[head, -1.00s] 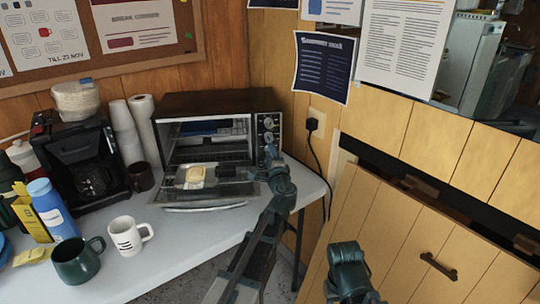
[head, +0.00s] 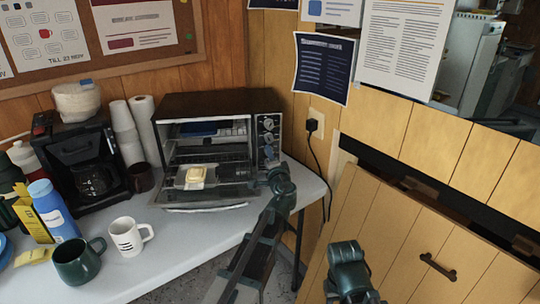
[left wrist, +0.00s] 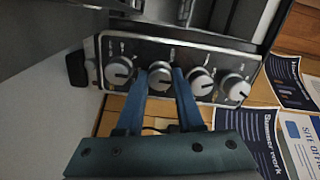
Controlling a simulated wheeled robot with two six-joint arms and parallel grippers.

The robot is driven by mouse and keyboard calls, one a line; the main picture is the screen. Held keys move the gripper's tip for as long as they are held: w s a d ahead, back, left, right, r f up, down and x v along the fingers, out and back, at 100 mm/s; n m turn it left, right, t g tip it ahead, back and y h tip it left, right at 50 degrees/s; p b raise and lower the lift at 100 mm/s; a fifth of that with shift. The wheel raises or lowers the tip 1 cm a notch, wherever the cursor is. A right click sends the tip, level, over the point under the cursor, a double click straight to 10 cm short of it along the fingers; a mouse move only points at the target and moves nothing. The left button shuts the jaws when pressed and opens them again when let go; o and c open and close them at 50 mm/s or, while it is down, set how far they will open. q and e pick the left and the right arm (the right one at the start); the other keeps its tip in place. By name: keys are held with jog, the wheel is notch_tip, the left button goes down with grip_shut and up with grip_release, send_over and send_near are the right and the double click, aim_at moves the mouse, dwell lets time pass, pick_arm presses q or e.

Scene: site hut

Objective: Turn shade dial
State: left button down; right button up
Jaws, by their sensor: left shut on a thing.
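The toaster oven (head: 220,102) stands on the table with a column of dials on the right of its front. The left wrist view shows this panel (left wrist: 180,50) sideways, with several round silver dials in a row. My left gripper (left wrist: 162,80) has its blue fingers on either side of the second dial from the left (left wrist: 161,77), shut on it. The dial labels are too small to read. In the head view my left gripper (head: 272,164) is at the lower part of the panel and hides some of it. My right gripper is not seen; only part of that arm shows.
The oven door is down, with a yellowish slice (head: 196,175) on the rack or door. A white mug (head: 128,237), a green mug (head: 78,262) and a coffee maker (head: 90,160) stand left. A power cord (head: 316,150) hangs at right.

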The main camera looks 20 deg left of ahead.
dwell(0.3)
pick_arm(q)
jog(key=c, duration=0.8)
grip_release()
jog(key=v, duration=1.4)
jog(key=shift+w, duration=0.1)
